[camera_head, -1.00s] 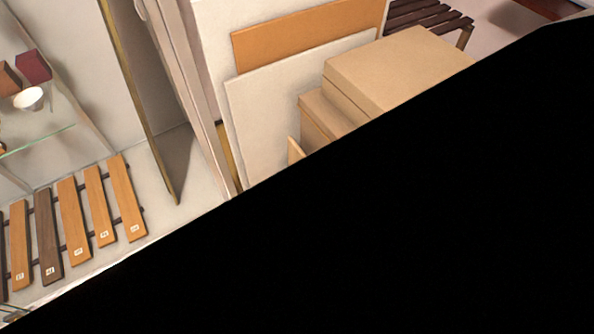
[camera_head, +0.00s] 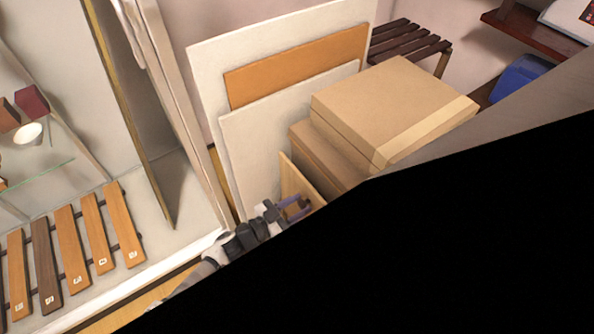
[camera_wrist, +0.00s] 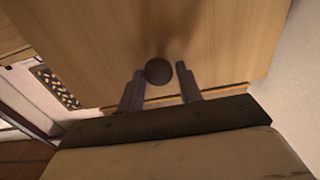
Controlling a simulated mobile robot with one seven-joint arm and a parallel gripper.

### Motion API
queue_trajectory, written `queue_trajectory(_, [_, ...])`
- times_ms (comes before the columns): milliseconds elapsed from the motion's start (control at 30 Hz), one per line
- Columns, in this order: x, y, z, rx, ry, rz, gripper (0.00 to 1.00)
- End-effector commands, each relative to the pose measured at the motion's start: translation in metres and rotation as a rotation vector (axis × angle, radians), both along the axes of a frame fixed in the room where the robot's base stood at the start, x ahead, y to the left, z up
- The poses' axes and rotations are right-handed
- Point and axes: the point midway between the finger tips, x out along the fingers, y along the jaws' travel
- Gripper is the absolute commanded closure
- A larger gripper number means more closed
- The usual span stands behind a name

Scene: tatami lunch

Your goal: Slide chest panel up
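A light wooden panel with a grain fills the upper part of the wrist view (camera_wrist: 215,40); it looks like the chest panel. A dark round knob (camera_wrist: 158,71) stands out on it. My gripper (camera_wrist: 160,84) is open, with one finger on each side of the knob and small gaps between. In the head view my gripper (camera_head: 294,206) is at a small upright wooden board (camera_head: 289,178) beside the stacked boxes. The rest of the chest is hidden behind the black area there.
Stacked cardboard boxes (camera_head: 390,105) stand just right of my gripper. Leaning white (camera_head: 245,140) and orange boards (camera_head: 295,70) are behind it. A slatted dark bench (camera_head: 408,42) stands farther back. A display case with wooden tags (camera_head: 75,245) is at left.

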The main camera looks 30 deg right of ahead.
Motion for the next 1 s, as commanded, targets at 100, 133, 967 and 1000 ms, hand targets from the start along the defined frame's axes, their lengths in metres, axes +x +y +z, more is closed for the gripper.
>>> queue_trajectory(100, [0.000, 0.000, 0.000, 0.001, 0.000, 0.000, 0.49])
queue_trajectory(133, [0.000, 0.000, 0.000, 0.001, 0.000, 0.000, 0.49])
queue_trajectory(967, [-0.003, 0.106, -0.002, 0.003, 0.000, 0.002, 0.49])
queue_trajectory(1000, [-0.004, 0.112, -0.002, 0.003, 0.000, 0.002, 0.49])
